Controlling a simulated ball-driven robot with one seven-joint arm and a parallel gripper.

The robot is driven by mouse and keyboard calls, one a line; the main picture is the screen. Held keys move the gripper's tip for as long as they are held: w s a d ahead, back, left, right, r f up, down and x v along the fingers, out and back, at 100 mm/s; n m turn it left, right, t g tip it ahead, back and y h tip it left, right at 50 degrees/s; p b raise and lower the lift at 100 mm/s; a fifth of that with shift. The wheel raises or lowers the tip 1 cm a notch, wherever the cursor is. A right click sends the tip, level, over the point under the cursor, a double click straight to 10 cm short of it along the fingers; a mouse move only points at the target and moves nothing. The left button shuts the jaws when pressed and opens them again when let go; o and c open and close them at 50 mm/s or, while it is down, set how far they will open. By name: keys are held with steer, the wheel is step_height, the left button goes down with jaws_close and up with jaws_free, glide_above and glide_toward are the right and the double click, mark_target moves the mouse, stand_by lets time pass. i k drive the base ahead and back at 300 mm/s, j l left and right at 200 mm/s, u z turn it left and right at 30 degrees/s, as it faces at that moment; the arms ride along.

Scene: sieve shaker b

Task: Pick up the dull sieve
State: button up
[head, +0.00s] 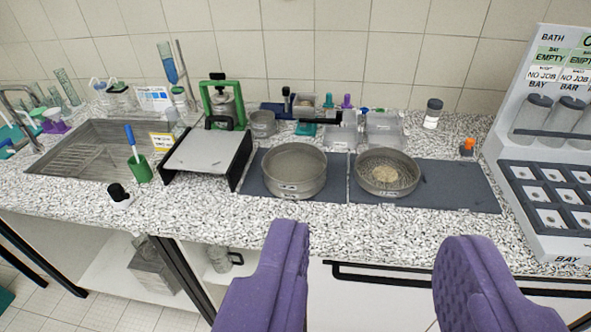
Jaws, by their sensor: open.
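Two round metal sieves stand on dark mats on the speckled counter. The left sieve (294,188) is deeper, plain grey and looks empty, with a small label on its front. The right sieve (373,186) is shallower and holds a pale heap of grains (383,173) on its mesh. I cannot tell for certain which is the dull one; the left looks a little more matt. My gripper (376,238), with purple padded fingers, is open and empty. It is in front of the counter edge, nearer than both sieves and apart from them.
A grey flat-topped unit (203,151) stands left of the sieves, beside a green cup (140,170) and a sink (90,150). Clear boxes (385,130) stand behind. A white rack (548,200) bounds the right. The right mat (460,185) has bare room.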

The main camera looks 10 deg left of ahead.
mark_target(386, 172)
steer(key=i+z, duration=0.2)
steer(key=i, duration=0.25)
steer(key=i+j+z, duration=0.2)
steer(key=i, duration=0.3)
steer(key=i+z, duration=0.15)
steer(key=i, duration=0.3)
steer(key=i+j+z, duration=0.2)
steer(key=i, duration=0.25)
